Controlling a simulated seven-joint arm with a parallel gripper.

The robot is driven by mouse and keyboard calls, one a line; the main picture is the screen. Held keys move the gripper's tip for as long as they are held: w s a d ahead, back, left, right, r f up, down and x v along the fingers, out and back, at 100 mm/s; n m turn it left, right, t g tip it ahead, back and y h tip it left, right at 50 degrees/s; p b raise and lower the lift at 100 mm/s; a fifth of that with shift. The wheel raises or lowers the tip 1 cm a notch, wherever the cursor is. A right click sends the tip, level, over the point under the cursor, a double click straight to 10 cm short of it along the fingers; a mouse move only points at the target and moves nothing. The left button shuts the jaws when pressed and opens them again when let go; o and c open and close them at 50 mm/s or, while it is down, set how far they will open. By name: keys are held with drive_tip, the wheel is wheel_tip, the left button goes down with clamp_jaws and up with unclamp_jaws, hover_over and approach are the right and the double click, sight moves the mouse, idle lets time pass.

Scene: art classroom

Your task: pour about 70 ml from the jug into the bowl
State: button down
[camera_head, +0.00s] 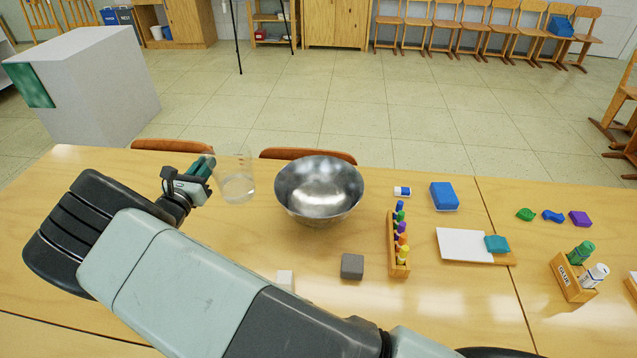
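The clear jug (236,181) is upright near the far edge of the table, left of the bowl. Some clear liquid seems to show in its lower part. The shiny metal bowl (318,190) stands on the table to the right of the jug, with a gap between them; it looks empty. My gripper (205,168) is at the jug's left side, with its teal fingertips against or very near the jug wall. The handle cannot be made out, and whether the fingers are closed on the jug is unclear.
Right of the bowl stand a wooden rack of coloured markers (398,248), a glue stick (402,191) and a blue box (444,196). A grey block (352,266) and a small white block (285,279) lie nearer. Chair backs (308,155) stand along the far edge.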

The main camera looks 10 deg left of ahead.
drive_tip(key=w+d+r+m+h, duration=0.1)
drive_tip(key=w+d+h, duration=0.1)
drive_tip(key=w, duration=0.5)
drive_tip(key=w+d+r+m+g+h, duration=0.1)
drive_tip(key=w+d+h, duration=0.1)
drive_tip(key=w, duration=0.5)
drive_tip(key=shift+w+d+m, duration=0.2)
drive_tip(key=shift+d+m, duration=0.1)
drive_tip(key=shift+d, duration=0.55)
drive_tip(key=shift+r, duration=0.1)
drive_tip(key=s+d+r+m, duration=0.2)
drive_tip(key=d+m, duration=0.2)
drive_tip(key=m, duration=0.2)
drive_tip(key=s+d+r+m+h, duration=0.1)
drive_tip(key=d+r+m, duration=0.2)
drive_tip(key=m, duration=0.3)
drive_tip(key=shift+s+d+r, duration=0.25)
drive_tip(key=shift+s+d, duration=0.15)
drive_tip(key=shift+d, duration=0.25)
drive_tip(key=shift+s+d+m, duration=0.15)
drive_tip(key=shift+d+m, duration=0.25)
drive_tip(key=shift+m, duration=0.2)
drive_tip(key=shift+r, duration=0.1)
drive_tip(key=shift+s+d+r+m+b, duration=0.15)
drive_tip(key=shift+d+r+m+b, duration=0.15)
drive_tip(key=shift+m, duration=0.1)
